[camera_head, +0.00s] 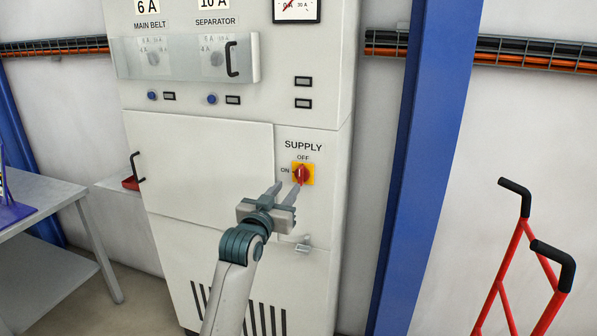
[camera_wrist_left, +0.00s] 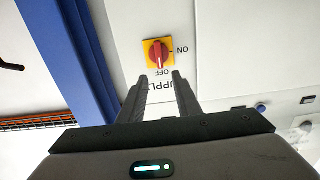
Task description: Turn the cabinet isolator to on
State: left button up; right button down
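The cabinet isolator (camera_head: 302,174) is a red rotary knob on a yellow plate, under the word SUPPLY on the cabinet front. OFF is printed above it and ON to its left. Its grip stands upright, with the pointer end toward OFF. In the left wrist view the isolator (camera_wrist_left: 158,53) appears upside down, just beyond my fingertips. My left gripper (camera_head: 287,186) is open and empty, its fingers pointing at the cabinet just below and left of the knob. In the left wrist view my gripper (camera_wrist_left: 160,76) shows a clear gap between its fingers. My right gripper is not in view.
A latch (camera_head: 303,247) sits below the isolator. A blue column (camera_head: 425,150) and red trolley (camera_head: 520,265) stand right; a table (camera_head: 45,195) stands left.

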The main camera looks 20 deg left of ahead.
aim_at(300, 172)
pick_arm(q)
jog(key=w+p, duration=0.2)
jog(key=w, duration=0.6)
jog(key=shift+w+d, duration=0.15)
jog(key=shift+w, duration=1.25)
grip_shut()
